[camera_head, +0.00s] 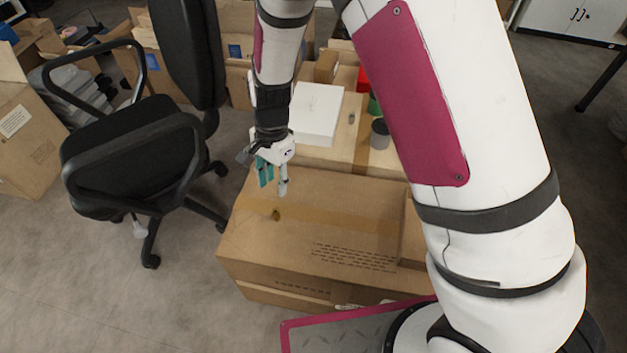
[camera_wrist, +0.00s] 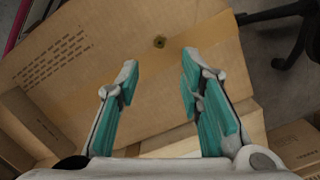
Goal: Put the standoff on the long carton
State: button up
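A small brass-coloured piece with a dark centre, seemingly the standoff (camera_head: 276,214), stands on top of a large brown carton (camera_head: 330,205) with printed lines. It also shows in the wrist view (camera_wrist: 159,42), beyond the fingertips and roughly centred between them. My gripper (camera_head: 274,187) points down above this carton's left part, apart from the standoff. In the wrist view my gripper (camera_wrist: 159,72) is open, with nothing between its teal-padded fingers. A paler, tan-topped carton (camera_head: 340,154) lies behind the brown one. I cannot tell for certain which carton is the long one.
A white box (camera_head: 318,114), a grey cylinder (camera_head: 380,134) and a small brownish piece (camera_head: 351,118) sit on the tan-topped surface. A black office chair (camera_head: 135,150) stands left of the brown carton. More cartons fill the back. The brown carton's top is mostly clear.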

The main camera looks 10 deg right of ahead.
jog(key=s+d+r+n, duration=0.2)
jog(key=s+d+r, duration=0.1)
jog(key=r, duration=0.4)
jog(key=s+d+r+n, duration=0.1)
jog(key=s+d+r, duration=0.25)
jog(key=r, duration=0.35)
jog(key=s+d+r+n, duration=0.2)
jog(key=d+r, duration=0.2)
jog(key=r, duration=0.3)
jog(key=s+d+r+n, duration=0.1)
jog(key=s+d+r, duration=0.1)
jog(key=s, duration=0.5)
jog(key=s+d+r+n+t, duration=0.1)
jog(key=s+d+r+n, duration=0.1)
jog(key=s+d, duration=0.3)
jog(key=s+d+r+n+h, duration=0.1)
jog(key=s+d+r, duration=0.1)
jog(key=s, duration=0.8)
jog(key=shift+d+r+n, duration=0.3)
jog(key=shift+d+r, duration=0.1)
jog(key=shift+d, duration=0.25)
notch_tip(320, 180, up, 28)
jog(key=t+p, duration=0.4)
jog(key=p, duration=2.2)
jog(key=shift+d, duration=0.3)
